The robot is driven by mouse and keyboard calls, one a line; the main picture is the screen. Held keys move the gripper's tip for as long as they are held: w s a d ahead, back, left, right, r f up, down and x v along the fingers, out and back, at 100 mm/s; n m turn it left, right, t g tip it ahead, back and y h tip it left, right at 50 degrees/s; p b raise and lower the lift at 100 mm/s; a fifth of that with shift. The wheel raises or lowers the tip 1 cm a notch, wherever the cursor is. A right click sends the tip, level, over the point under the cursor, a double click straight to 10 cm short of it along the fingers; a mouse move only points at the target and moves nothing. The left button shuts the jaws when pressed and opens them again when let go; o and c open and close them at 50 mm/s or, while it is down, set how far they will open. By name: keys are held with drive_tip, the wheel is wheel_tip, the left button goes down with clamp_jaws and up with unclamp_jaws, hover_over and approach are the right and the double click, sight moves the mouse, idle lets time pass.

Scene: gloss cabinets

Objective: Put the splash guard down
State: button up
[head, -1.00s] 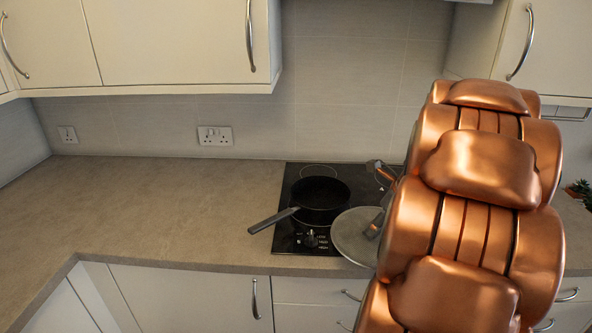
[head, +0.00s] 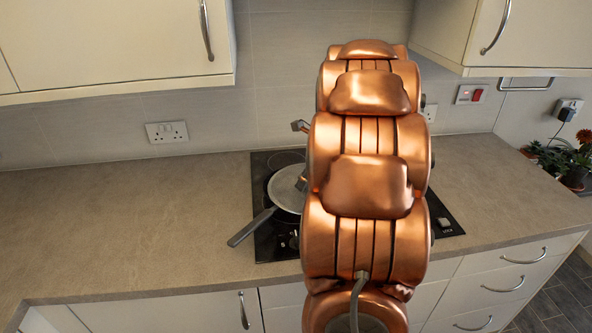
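The splash guard (head: 285,190), a round grey disc, shows to the left of my copper arm. It lies over the dark frying pan, whose handle (head: 250,228) points to the lower left; whether it touches the pan I cannot tell. Most of the pan is covered by the disc. The pan is on the black hob (head: 262,240). My gripper (head: 301,150) shows only in part at the arm's left edge, just above the disc. My arm hides its fingers and the right part of the disc, so its grip is unclear.
The brown worktop (head: 120,215) is clear to the left of the hob. Potted plants (head: 572,160) stand at the far right. Wall cabinets (head: 110,45) hang above on the left, with another cabinet (head: 485,35) at the upper right.

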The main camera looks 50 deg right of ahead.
sight(299, 170)
drive_tip(key=w+d, duration=0.1)
drive_tip(key=w, duration=0.1)
drive_tip(key=w+d+p, duration=0.1)
drive_tip(key=w, duration=0.1)
drive_tip(key=w+d+p, duration=0.1)
drive_tip(key=w, duration=0.1)
drive_tip(key=shift+w+f, duration=0.25)
drive_tip(key=shift+w, duration=0.05)
drive_tip(key=shift+w+d+f, duration=0.1)
drive_tip(key=shift+w+f, duration=0.1)
drive_tip(key=shift+w, duration=0.3)
drive_tip(key=shift+f+p, duration=0.95)
drive_tip(key=shift+f, duration=0.75)
drive_tip(key=shift+f, duration=0.35)
drive_tip(key=o, duration=1.4)
drive_tip(key=shift+f, duration=0.1)
drive_tip(key=shift+r, duration=0.35)
drive_tip(key=b+v, duration=0.3)
drive_tip(key=v, duration=0.9)
drive_tip(key=shift+w+r+b, duration=0.1)
drive_tip(key=shift+r+b, duration=0.1)
drive_tip(key=shift+b, duration=0.15)
